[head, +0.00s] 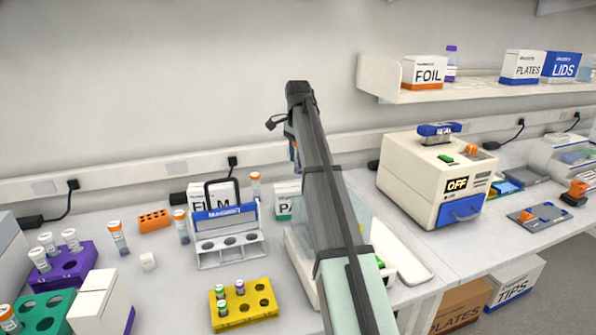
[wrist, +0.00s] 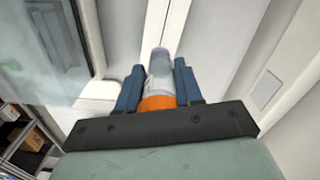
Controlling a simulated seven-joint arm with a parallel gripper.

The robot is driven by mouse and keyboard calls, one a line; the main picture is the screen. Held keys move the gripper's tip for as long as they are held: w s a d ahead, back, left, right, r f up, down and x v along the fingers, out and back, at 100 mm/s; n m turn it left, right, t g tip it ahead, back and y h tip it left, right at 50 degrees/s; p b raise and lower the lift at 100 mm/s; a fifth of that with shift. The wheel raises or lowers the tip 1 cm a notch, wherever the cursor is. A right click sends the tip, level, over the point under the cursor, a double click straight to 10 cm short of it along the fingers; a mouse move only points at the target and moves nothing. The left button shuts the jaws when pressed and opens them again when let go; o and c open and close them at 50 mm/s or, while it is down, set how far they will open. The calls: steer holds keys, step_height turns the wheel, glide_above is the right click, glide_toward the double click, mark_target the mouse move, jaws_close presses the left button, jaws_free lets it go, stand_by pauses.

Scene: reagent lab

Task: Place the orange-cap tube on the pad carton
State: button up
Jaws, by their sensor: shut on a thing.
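My gripper (wrist: 158,72) is shut on an orange-cap tube (wrist: 160,80), with its two blue fingers on either side of it. The orange cap is nearest the wrist and the clear body points away. The pad carton (head: 285,202), white with green and the letters "PA", stands on the bench against the wall, below the gripper in the picture. My arm covers its right part.
A white rack (head: 228,255), a film carton (head: 197,197) and a standing orange-cap tube (head: 256,186) are left of the pad carton. A yellow rack (head: 247,312) is in front. A sealer (head: 430,180) stands right, below a shelf (head: 440,92).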

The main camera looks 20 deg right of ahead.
mark_target(298, 169)
steer(key=shift+f, duration=2.3)
steer(key=shift+f, duration=0.1)
steer(key=o, duration=1)
steer(key=shift+r, duration=3.9)
